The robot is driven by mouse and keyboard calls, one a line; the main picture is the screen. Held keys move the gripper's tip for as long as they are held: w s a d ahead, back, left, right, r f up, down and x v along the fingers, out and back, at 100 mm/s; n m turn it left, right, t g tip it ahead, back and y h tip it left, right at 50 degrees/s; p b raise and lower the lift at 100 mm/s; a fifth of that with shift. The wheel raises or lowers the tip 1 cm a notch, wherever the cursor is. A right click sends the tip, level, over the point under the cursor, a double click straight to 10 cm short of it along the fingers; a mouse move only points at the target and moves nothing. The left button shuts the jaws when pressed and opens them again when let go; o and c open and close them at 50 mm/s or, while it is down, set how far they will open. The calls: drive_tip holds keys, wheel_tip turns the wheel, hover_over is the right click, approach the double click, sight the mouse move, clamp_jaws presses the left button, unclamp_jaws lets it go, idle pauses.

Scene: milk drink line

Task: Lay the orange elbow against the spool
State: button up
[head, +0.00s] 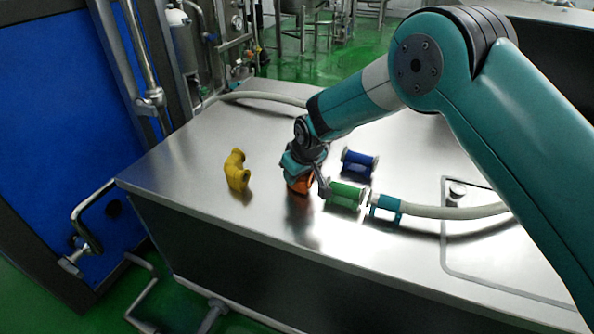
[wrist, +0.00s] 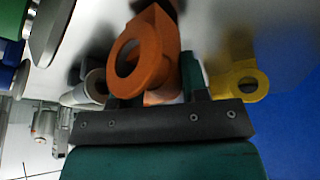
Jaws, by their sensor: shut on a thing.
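My gripper (head: 305,172) points down over the steel table and is shut on the orange elbow (head: 299,185). In the wrist view, the elbow (wrist: 163,68) sits between the two fingers with its round opening facing the camera. The green spool (head: 345,195) lies just right of the elbow in the head view. The wrist view shows a small gap between the elbow and the spool's grey flange (wrist: 48,30). My gripper partly hides the elbow in the head view. I cannot tell whether it touches the table.
A blue spool (head: 358,164) lies behind the green one. A yellow elbow (head: 237,170) stands to the left, apart from my gripper. A teal clamp (head: 385,208) on a pale hose (head: 455,211) is close to the green spool's right end. The table's front left is clear.

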drive_tip(key=shift+f, duration=0.4)
idle(0.3)
drive_tip(key=o, duration=1.3)
drive_tip(key=shift+c, duration=0.2)
drive_tip(key=v, duration=1.7)
drive_tip(key=shift+r, duration=0.25)
